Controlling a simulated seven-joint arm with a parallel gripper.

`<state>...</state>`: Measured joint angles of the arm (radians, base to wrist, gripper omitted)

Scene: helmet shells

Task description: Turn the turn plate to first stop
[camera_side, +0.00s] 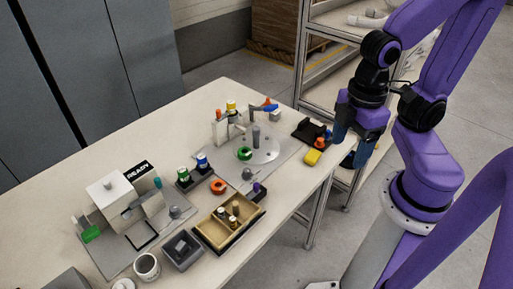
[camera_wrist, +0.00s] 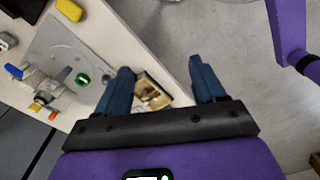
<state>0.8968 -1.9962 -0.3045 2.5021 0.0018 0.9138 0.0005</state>
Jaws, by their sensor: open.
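The turn plate (camera_side: 270,153) is a flat grey disc set in a grey base on the table, with an upright grey post (camera_side: 256,137) on it. A green ring-shaped part (camera_side: 245,153) sits at the plate's left side. In the wrist view the turn plate (camera_wrist: 68,60) is at the left, with the green part (camera_wrist: 83,79) on it. My gripper (camera_side: 351,148) has blue fingers and is beyond the table's right edge, apart from the plate. In the wrist view my gripper (camera_wrist: 160,66) is open, with its fingers wide apart and nothing held between them.
A yellow block (camera_side: 312,157) and a black tray (camera_side: 308,130) with small coloured parts lie between plate and gripper. A fixture with coloured parts (camera_side: 222,128) stands behind the plate. A wooden divided box (camera_side: 212,231) and an orange ring (camera_side: 218,186) are in front.

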